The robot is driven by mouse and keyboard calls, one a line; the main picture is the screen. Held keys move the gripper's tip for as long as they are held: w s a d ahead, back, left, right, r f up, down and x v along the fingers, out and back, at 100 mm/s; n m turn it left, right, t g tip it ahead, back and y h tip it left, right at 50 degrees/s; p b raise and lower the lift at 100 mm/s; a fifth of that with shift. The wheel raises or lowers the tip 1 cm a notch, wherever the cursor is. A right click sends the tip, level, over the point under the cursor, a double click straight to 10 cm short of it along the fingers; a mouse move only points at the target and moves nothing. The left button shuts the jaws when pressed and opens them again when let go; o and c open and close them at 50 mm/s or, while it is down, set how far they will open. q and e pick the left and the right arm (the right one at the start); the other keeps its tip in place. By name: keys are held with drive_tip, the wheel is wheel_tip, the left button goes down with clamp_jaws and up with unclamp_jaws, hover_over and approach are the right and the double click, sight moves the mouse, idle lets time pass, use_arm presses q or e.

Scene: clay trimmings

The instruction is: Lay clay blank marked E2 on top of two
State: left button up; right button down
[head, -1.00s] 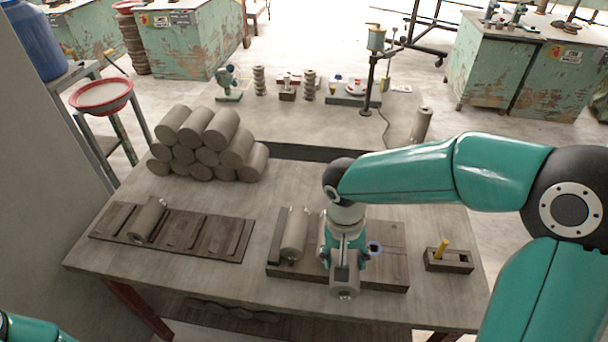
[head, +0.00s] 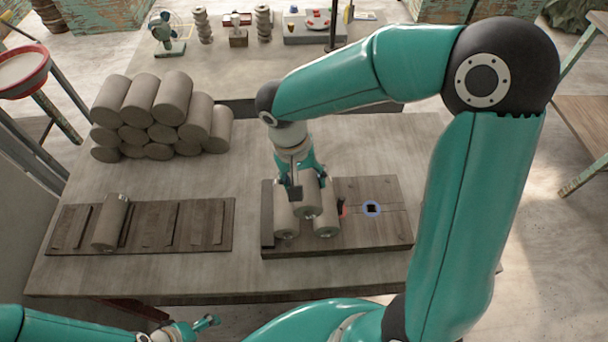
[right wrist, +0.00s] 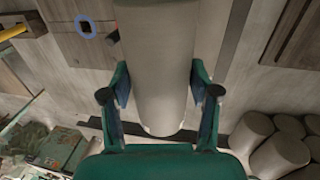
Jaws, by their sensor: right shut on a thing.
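My right gripper (head: 309,187) is shut on a grey clay cylinder (head: 308,200), which fills the space between its fingers in the right wrist view (right wrist: 158,65). No E2 mark is readable. The held blank is above and between two lying cylinders, a left one (head: 284,222) and a right one (head: 327,223), on the wooden board (head: 385,240). I cannot tell whether it touches them.
A slotted wooden rack (head: 180,243) at left holds one cylinder (head: 110,222). A pile of several clay cylinders (head: 155,110) stands behind it. A blue ring mark (head: 372,208) lies on the board's right half. The table between pile and board is clear.

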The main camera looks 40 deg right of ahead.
drive_tip(key=shift+f+b, duration=1.4)
drive_tip(key=shift+f, duration=0.8)
drive_tip(key=shift+s, duration=0.1)
drive_tip(key=shift+f+b, duration=0.4)
drive_tip(key=shift+s+a+f, duration=0.1)
drive_tip(key=shift+s+f, duration=0.1)
drive_tip(key=shift+f, duration=0.05)
drive_tip(key=c, duration=0.7)
unclamp_jaws()
drive_tip(key=o, duration=0.5)
drive_tip(key=shift+w+f, duration=0.1)
